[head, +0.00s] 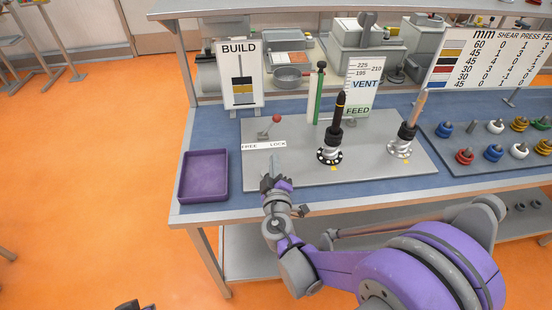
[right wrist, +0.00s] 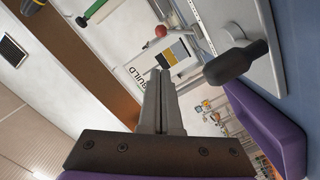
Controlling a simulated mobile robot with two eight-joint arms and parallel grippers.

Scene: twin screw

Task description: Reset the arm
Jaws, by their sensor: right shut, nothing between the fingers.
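My right gripper (head: 277,164) is over the front left part of the grey base plate (head: 221,0). Its fingers are shut and empty; they also show together in the right wrist view (right wrist: 159,85). A lever with a red knob (head: 275,118) stands behind it, above a FREE/LOCK label (head: 263,146).
A purple tray (head: 203,177) sits left of the plate, seemingly empty. Coloured pieces stand on a board (head: 475,142) at the right. A BUILD sign (head: 240,75) and VENT/FEED sign (head: 362,85) stand behind. A dark rounded knob (right wrist: 235,63) is beside my fingers in the wrist view.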

